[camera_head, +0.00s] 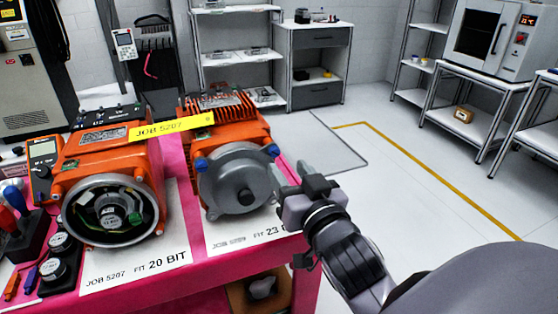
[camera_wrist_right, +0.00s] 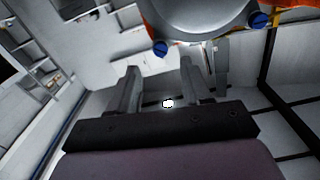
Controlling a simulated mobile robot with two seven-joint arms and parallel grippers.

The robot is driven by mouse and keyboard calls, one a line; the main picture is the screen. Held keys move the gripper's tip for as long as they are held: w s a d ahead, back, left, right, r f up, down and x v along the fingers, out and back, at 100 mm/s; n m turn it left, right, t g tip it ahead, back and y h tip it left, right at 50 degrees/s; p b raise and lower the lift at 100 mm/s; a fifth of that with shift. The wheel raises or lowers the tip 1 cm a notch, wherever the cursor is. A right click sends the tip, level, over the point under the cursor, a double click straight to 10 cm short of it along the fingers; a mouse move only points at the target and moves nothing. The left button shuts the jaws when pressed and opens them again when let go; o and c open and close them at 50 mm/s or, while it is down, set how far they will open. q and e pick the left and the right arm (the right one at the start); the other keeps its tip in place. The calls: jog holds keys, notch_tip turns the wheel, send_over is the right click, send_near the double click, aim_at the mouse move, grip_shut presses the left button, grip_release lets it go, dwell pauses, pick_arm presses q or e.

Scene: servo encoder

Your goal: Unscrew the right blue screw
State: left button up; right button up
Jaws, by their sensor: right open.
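The right blue screw (camera_head: 271,150) sits at the upper right edge of the round grey cover (camera_head: 238,185) on the right orange servo unit (camera_head: 235,128). A second blue screw (camera_head: 200,164) is at the cover's upper left. My right gripper (camera_head: 293,171) is open and empty, just right of the cover, lower than the right screw and apart from it. In the right wrist view, its fingers (camera_wrist_right: 160,78) point toward the cover (camera_wrist_right: 200,18), with two blue screws visible at its rim; I cannot tell which is the right one. My left gripper is not in view.
Left of it, an orange unit (camera_head: 110,180) stands open, with its inside showing. A yellow JOB 5207 tag (camera_head: 172,127) bridges both units. A multimeter (camera_head: 42,165) and tools line the pink table's (camera_head: 205,275) left side. Floor to the right is clear.

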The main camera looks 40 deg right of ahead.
aim_at(276, 153)
jog(key=shift+p+x, duration=0.4)
jog(key=shift+x, duration=2.35)
grip_shut()
